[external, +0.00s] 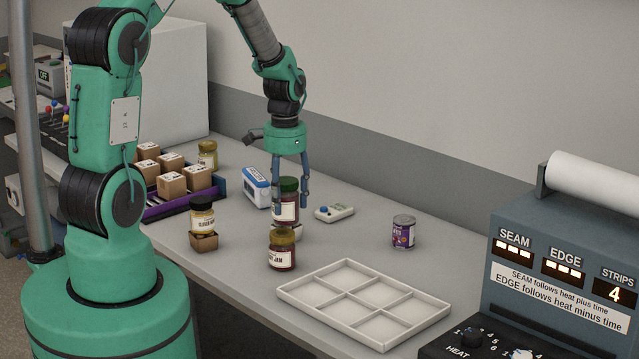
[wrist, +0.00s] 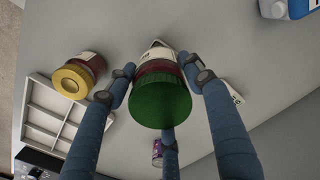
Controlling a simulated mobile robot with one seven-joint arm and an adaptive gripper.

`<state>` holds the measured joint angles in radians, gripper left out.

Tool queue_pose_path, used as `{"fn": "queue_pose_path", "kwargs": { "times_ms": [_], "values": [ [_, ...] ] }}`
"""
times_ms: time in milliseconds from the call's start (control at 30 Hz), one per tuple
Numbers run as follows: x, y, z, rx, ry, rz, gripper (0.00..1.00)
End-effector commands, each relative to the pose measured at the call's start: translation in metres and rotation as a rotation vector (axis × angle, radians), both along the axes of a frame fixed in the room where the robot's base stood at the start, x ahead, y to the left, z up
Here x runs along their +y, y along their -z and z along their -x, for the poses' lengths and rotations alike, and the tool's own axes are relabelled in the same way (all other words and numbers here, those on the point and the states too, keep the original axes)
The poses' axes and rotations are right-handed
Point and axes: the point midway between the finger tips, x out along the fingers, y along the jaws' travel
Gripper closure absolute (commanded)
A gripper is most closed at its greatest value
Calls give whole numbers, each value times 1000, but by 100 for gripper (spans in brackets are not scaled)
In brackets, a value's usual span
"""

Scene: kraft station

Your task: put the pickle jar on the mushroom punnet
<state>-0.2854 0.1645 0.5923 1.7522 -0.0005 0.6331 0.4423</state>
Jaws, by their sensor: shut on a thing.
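My gripper (external: 291,205) points down with its fingers shut around a jar with a green lid (external: 289,185) and dark red-brown sides. I cannot read its label well enough to confirm it is the pickle jar. The jar is upright, and its green lid (wrist: 160,102) fills the middle of the wrist view between the fingers. A small pale container (external: 296,230), possibly the mushroom punnet, shows low beneath the held jar. It is mostly hidden by the jars, and I cannot tell whether the held jar touches it.
A gold-lidded jam jar (external: 282,252) stands close in front. A white divided tray (external: 364,301) lies at front right.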

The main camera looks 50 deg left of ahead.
Motion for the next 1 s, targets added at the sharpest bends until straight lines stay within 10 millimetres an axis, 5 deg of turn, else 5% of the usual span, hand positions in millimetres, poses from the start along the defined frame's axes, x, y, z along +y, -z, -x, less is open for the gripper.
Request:
{"fn": "queue_pose_path", "kwargs": {
  "times_ms": [367,400,467,1000],
  "values": [
    [0,2,-1,-2,0,-1,92],
    [0,2,0,-1,0,0,42],
    [0,2,0,-1,0,0,30],
    [0,-7,-1,-1,0,-1,29]
  ]
}}
